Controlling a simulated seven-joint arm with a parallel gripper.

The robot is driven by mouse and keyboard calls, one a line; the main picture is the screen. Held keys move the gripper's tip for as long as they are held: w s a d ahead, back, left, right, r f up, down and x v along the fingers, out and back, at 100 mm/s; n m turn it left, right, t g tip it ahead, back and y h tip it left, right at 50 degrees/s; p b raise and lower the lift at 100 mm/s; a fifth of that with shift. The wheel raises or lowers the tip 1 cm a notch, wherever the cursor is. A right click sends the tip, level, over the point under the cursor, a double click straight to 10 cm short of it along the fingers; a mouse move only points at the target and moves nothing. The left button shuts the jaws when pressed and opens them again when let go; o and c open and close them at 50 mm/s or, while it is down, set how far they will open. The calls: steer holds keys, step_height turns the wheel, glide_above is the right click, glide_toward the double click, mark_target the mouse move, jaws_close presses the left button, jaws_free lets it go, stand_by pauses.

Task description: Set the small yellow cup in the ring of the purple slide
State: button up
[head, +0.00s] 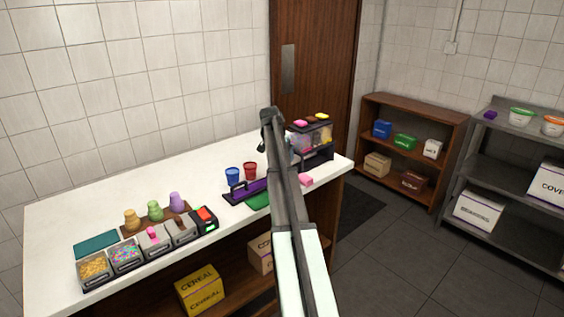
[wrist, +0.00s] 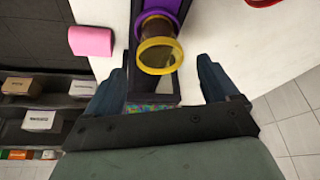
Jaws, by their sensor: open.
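The small yellow cup (wrist: 160,56) shows at the upper middle of the wrist view, its round rim toward the camera. Its lower end meets a purple part (wrist: 143,17), which I take to be the slide. The cup appears to sit in or against it, but its base is hidden, so I cannot tell how far it is seated. My gripper (wrist: 160,70) is open, with one finger on each side of the cup and a gap to both. In the head view my arm hides the cup and the slide's ring.
A clear-fronted dispenser (head: 322,136) with colored lids stands at the counter's right end. A pink block (head: 306,180) lies near it. A blue cup (head: 232,175), a red cup (head: 250,171) and a purple tray (head: 238,195) stand left of my arm. Topping bins (head: 125,258) line the front left.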

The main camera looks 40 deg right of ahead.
steer(key=v, duration=0.5)
steer(key=shift+a+r, duration=0.1)
steer(key=shift+r, duration=0.25)
